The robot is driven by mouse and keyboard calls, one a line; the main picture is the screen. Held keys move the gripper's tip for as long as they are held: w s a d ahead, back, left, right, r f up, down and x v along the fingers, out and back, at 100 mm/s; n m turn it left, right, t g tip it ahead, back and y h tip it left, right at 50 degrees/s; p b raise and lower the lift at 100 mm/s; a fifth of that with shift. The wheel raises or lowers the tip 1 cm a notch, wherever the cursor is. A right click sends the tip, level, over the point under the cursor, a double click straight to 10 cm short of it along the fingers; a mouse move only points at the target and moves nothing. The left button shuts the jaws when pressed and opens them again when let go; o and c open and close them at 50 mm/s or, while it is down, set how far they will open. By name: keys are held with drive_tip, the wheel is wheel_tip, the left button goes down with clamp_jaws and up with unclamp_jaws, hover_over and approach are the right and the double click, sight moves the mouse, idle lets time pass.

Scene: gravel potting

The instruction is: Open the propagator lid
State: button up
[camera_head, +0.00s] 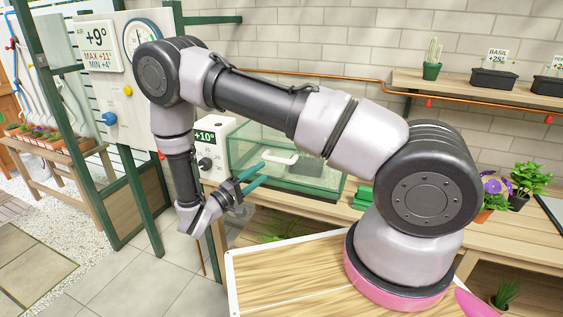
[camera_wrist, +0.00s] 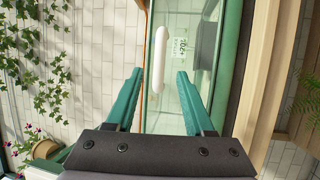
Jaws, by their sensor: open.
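The propagator (camera_head: 245,148) is a clear glass box with green edges on the wooden bench. Its lid looks shut, and a white bar handle (camera_head: 281,159) sits on it. My gripper (camera_head: 258,173) has teal fingers and is open and empty, in front of the propagator. In the wrist view my gripper's fingers (camera_wrist: 158,80) point toward the glass, with the white handle (camera_wrist: 159,52) beyond the fingertips and between them. The fingers look apart from the handle. My arm hides part of the propagator's top and right side in the head view.
A white control box with a +10° display (camera_head: 205,136) and a dark knob stands left of the propagator. Green trays (camera_head: 362,198) and potted flowers (camera_head: 493,193) are to the right on the bench (camera_head: 318,212). A shelf (camera_head: 470,99) with pots runs along the wall.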

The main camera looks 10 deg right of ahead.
sight(279, 160)
drive_tip(key=x, duration=0.9)
clamp_jaws()
idle(1.2)
